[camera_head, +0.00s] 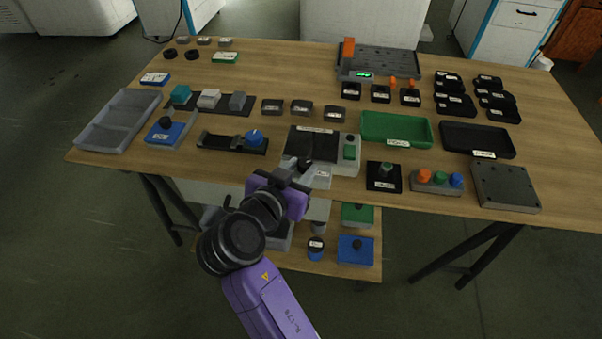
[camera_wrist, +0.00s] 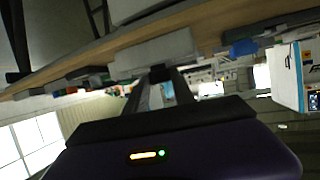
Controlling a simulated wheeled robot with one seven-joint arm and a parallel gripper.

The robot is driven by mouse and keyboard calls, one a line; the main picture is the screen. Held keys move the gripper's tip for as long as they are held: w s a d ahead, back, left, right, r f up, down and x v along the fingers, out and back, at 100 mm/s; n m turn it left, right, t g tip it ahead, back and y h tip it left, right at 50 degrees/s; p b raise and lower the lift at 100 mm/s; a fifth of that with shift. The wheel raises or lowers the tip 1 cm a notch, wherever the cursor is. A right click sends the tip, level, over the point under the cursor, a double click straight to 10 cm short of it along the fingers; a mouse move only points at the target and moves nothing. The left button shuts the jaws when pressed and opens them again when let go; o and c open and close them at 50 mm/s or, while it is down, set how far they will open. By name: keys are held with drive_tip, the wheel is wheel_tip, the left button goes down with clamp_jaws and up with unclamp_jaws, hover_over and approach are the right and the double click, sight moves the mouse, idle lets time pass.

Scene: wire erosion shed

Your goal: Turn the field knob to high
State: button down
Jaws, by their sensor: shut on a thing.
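A grey device (camera_head: 347,167) with a black top panel (camera_head: 313,144) stands at the near middle of the table in the head view. It has a green switch (camera_head: 349,152) at its right and a white label (camera_head: 322,172), too small to read, at its front. My gripper (camera_head: 300,167) reaches this front from below left. Its fingers are shut on a small dark knob (camera_head: 304,162), apparently the field knob, mostly hidden by them. In the wrist view the gripper fingers (camera_wrist: 158,82) meet a dark piece (camera_wrist: 158,73) by a grey surface. The knob's pointer and setting cannot be read.
A blue-knobbed black fixture (camera_head: 225,144) lies left of the device. A black box with a knob (camera_head: 383,184) and a three-button panel (camera_head: 436,182) stand to the right. A green tray (camera_head: 397,142) lies behind. A lower shelf (camera_head: 330,268) holds more boxes.

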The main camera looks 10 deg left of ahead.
idle(0.4)
drive_tip(key=c, duration=1.1)
unclamp_jaws()
drive_tip(key=shift+o, duration=0.2)
drive_tip(key=v, duration=0.7)
drive_tip(key=shift+s, duration=0.35)
drive_tip(key=shift+a+r, duration=0.15)
